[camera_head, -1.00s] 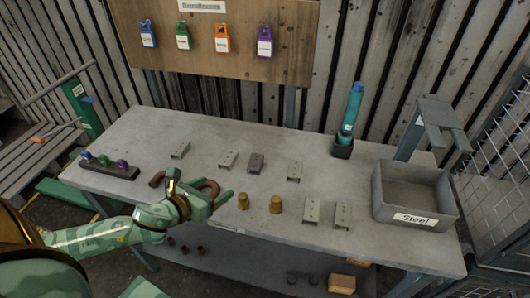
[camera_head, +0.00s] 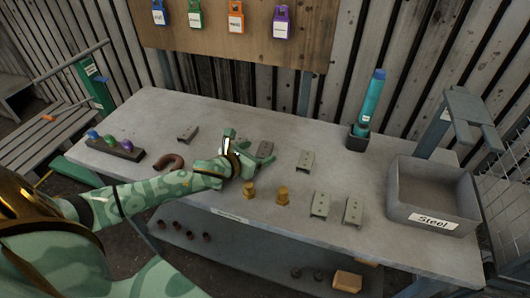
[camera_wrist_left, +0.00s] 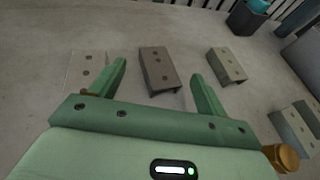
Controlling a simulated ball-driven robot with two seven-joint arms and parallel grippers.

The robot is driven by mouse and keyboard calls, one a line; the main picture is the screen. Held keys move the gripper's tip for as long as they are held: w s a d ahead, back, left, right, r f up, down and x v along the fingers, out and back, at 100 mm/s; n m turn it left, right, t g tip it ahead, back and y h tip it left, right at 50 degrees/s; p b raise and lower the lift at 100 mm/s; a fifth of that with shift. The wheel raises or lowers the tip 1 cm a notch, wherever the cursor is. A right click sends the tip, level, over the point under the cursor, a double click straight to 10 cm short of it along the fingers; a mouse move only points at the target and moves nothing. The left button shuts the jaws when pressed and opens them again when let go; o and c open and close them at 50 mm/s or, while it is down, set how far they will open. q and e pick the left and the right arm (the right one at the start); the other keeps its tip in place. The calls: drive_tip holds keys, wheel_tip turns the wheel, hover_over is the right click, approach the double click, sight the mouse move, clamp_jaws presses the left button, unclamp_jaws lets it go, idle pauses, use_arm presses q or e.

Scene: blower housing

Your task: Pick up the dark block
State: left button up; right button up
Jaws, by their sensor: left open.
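The dark block (camera_head: 265,149) is a dark grey-brown piece with holes, lying on the grey workbench (camera_head: 330,150). In the left wrist view the dark block (camera_wrist_left: 157,68) shows between my two green fingers, slightly nearer the left one. My left gripper (camera_head: 247,150) is just left of the block in the head view, reaching over the bench. In the left wrist view the gripper (camera_wrist_left: 160,72) is open with nothing held. I cannot tell how high the fingertips are above the bench. My right gripper is out of view.
Lighter blocks lie either side, one at the left finger (camera_wrist_left: 88,68) and one to the right (camera_wrist_left: 228,65). Brass pieces (camera_head: 282,194) and more plates (camera_head: 320,204) lie nearer the front. A grey bin labelled Steel (camera_head: 430,219) stands at the right. A horseshoe-shaped piece (camera_head: 170,162) lies left.

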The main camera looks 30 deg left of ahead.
sight(264, 150)
use_arm(q)
drive_tip(key=x, duration=0.3)
drive_tip(key=shift+f+b, duration=0.2)
drive_tip(key=shift+b, duration=0.1)
drive_tip(key=shift+s+r, duration=0.1)
drive_tip(key=c, duration=1.4)
drive_tip(key=shift+c, duration=0.3)
drive_tip(key=shift+r, duration=0.1)
